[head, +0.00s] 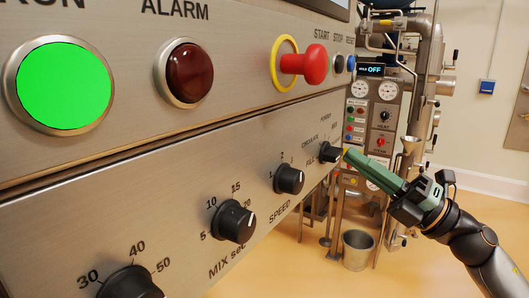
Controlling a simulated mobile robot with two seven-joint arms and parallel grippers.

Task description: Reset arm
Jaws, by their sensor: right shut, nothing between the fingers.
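My right gripper (348,154), green with a dark wrist, comes in from the lower right. Its fingers are shut, and the tips are at or just beside the rightmost black knob (329,152), marked FILL and CIRCULATE. I cannot tell whether they touch it. My left gripper is not in view. The steel control panel (190,150) fills the left and middle of the head view. It bears a lit green RUN lamp (60,86), a dark red ALARM lamp (184,72) and a red mushroom button (304,64) with a yellow ring.
More black knobs, SPEED (289,179) and MIX (234,222), stick out of the panel. Behind stand steel process equipment (425,70), a smaller panel with an OFF display (374,70) and a metal bucket (357,250) on the floor. Open floor (330,280) shows at the bottom.

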